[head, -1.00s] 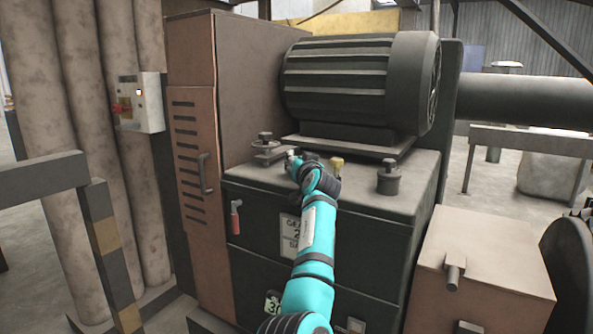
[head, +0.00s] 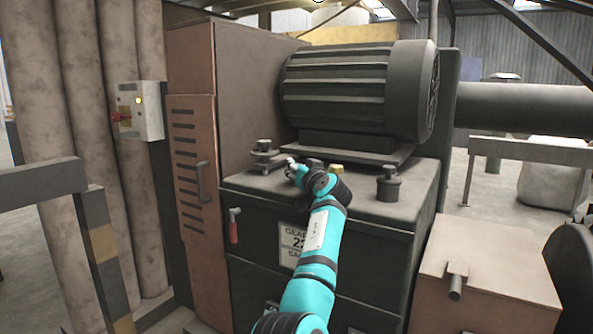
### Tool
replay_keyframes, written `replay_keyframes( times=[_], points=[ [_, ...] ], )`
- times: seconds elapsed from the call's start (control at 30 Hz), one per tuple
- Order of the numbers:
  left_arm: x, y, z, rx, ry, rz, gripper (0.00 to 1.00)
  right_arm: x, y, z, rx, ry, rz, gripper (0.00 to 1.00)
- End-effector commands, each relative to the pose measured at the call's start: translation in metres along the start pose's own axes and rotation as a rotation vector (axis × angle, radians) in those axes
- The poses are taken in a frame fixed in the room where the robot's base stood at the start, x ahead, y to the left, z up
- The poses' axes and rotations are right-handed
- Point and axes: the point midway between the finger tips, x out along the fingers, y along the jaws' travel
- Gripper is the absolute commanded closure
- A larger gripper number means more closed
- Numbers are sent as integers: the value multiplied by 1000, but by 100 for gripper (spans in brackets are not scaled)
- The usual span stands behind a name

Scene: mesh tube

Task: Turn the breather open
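A dark machine cabinet (head: 365,232) under a big ribbed motor bears several small fittings on its top. A dark capped fitting with a flat flange (head: 264,158) is at the left, a yellow fitting (head: 336,169) in the middle and a dark round cap (head: 388,184) at the right. I cannot tell for sure which is the breather. My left gripper (head: 292,163) points left above the cabinet top, close to the flanged fitting. Its fingers are too small to tell open from shut, or whether they touch anything. My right gripper is not in view.
The ribbed motor (head: 350,92) stands behind the fittings. A brown cabinet (head: 190,170) is at the left and a box with a spout (head: 490,270) at the right. A red-handled lever (head: 234,228) is on the cabinet front. A grey rail (head: 40,180) is at the near left.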

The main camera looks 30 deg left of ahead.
Motion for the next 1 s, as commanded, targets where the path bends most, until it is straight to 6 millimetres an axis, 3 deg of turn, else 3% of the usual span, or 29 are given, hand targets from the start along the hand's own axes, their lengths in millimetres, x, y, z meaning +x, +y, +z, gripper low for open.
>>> replay_keyframes(
  times=[0.17,0.2,0.4,0.77,1.0],
  points=[
    [-2,4,7,5,-12,4,100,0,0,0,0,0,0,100],
    [-2,4,7,5,-12,4,81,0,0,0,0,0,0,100],
    [-1,3,5,3,-8,3,58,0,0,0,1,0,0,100],
    [-7,2,2,0,-3,2,58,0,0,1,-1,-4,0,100],
    [-45,3,3,-1,-4,4,58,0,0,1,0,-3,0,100]
  ],
)
